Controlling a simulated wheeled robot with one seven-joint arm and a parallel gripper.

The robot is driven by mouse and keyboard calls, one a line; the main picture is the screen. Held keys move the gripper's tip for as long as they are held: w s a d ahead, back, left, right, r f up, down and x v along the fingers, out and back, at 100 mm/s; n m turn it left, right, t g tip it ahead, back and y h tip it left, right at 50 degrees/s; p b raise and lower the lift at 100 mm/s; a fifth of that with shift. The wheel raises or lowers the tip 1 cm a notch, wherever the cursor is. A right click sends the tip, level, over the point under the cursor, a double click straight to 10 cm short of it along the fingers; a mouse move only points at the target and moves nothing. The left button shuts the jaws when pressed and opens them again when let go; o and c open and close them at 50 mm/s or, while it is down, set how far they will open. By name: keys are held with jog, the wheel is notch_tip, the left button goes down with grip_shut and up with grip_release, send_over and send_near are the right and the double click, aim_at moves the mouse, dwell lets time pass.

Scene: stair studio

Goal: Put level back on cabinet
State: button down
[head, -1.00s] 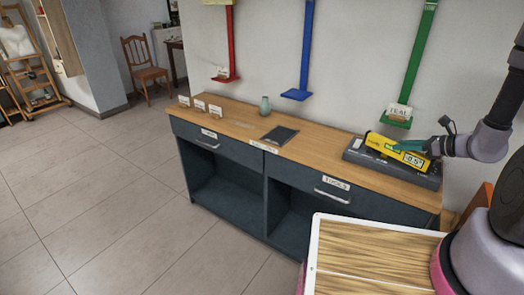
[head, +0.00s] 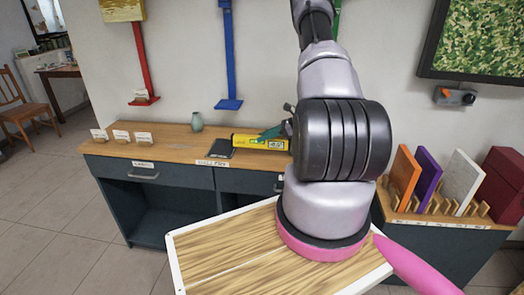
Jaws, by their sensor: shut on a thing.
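The yellow level (head: 258,141) with a small digital display is at the right part of the wooden cabinet top (head: 170,152). My gripper (head: 282,133) is shut on the level near its right end; only part of the teal fingers shows, the rest being behind my arm. The level lies close over the cabinet top, right of a dark flat pad; I cannot tell whether it touches the surface. The dark grey cabinet (head: 143,191) has labelled drawers and open bays below. Its right part is hidden by my arm.
A dark flat pad (head: 218,149), a green vase (head: 197,122) and several small cards stand on the cabinet top. Red (head: 143,60) and blue (head: 228,55) wall brackets are behind. A rack with upright coloured panels (head: 406,177) stands at the right.

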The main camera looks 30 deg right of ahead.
aim_at(265, 147)
jog(key=shift+d+f, duration=0.1)
jog(key=shift+f, duration=2.5)
jog(key=shift+f, duration=0.1)
jog(key=c, duration=0.6)
grip_release()
